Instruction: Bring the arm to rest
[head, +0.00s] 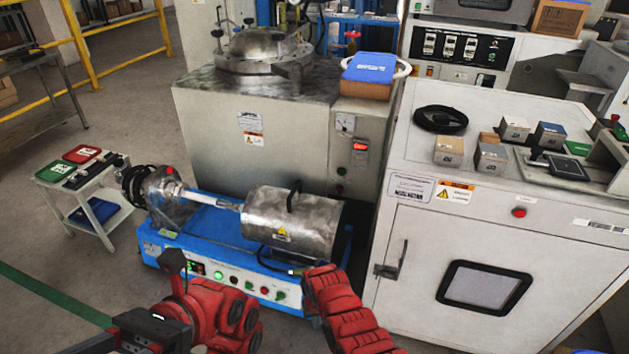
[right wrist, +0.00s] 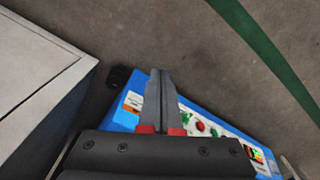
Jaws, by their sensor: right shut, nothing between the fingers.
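My right gripper (right wrist: 160,72) shows in the right wrist view. Its two grey fingers lie side by side, closed, with nothing between them. In that view the fingers overlap the end of the blue machine and the bare floor in front of it, with no contact to be seen. In the head view, red arm links of mine stand in front of the blue machine (head: 222,238) at the bottom, with dark parts at lower left. The fingertips cannot be made out there. I cannot make out a left gripper.
A white cabinet (head: 398,268) stands to the right of the machine; it also shows at the left of the right wrist view (right wrist: 30,65). A small white cart (head: 92,190) stands at left. A steel tank (head: 215,120) is behind. Floor at lower left is free.

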